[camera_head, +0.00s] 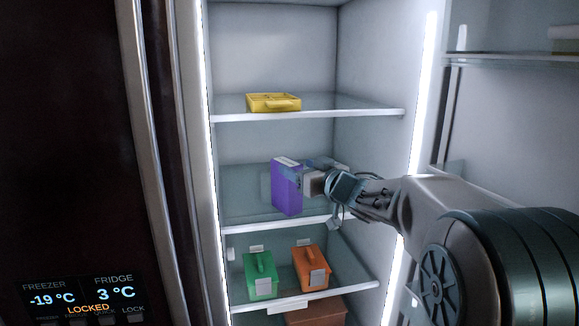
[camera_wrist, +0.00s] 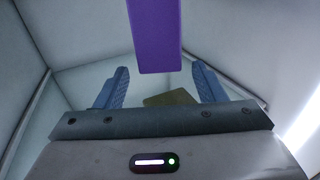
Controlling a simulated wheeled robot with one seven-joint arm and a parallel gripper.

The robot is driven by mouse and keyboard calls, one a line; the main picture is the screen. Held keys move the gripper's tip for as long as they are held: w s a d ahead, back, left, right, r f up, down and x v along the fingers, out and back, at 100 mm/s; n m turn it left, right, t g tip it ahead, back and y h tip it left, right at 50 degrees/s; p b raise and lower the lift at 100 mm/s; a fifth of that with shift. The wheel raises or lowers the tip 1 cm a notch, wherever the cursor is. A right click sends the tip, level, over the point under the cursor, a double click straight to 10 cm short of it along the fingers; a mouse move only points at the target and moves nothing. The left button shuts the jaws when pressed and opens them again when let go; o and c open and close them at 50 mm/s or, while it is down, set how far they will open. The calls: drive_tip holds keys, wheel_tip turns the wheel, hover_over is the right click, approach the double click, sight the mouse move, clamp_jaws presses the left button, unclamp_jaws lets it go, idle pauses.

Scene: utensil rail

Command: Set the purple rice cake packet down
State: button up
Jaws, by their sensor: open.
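The purple rice cake packet (camera_head: 287,190) stands upright on the middle glass shelf (camera_head: 316,225) of the open fridge. In the wrist view the packet (camera_wrist: 155,38) shows as a purple slab in the upper middle, ahead of and between the finger lines. My gripper (camera_head: 300,178) is just right of the packet in the head view. In the wrist view my gripper (camera_wrist: 161,82) is open, with its two blue fingers wide apart and a gap on each side of the packet. The exact distance from the fingertips to the packet is hard to tell.
A yellow container (camera_head: 273,102) sits on the shelf above. A green container (camera_head: 260,276) and an orange container (camera_head: 310,268) stand on the shelf below. A brown box (camera_head: 315,313) is at the bottom. The fridge door with shelves is on the right.

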drive_tip(key=v, duration=0.6)
drive_tip(key=s+d+f+m+g+h, duration=0.3)
drive_tip(key=s+d+f+m+h, duration=0.4)
drive_tip(key=s+d+f+h, duration=0.35)
drive_tip(key=s+a+f+g, duration=0.2)
drive_tip(key=s+f+g, duration=0.2)
drive_tip(key=s, duration=0.6)
drive_tip(key=s+a+f+g, duration=0.2)
drive_tip(key=s+f+g, duration=0.3)
drive_tip(key=s+f, duration=0.3)
drive_tip(key=shift+s+f, duration=0.2)
drive_tip(key=shift+s, duration=0.9)
drive_tip(key=shift+y, duration=0.25)
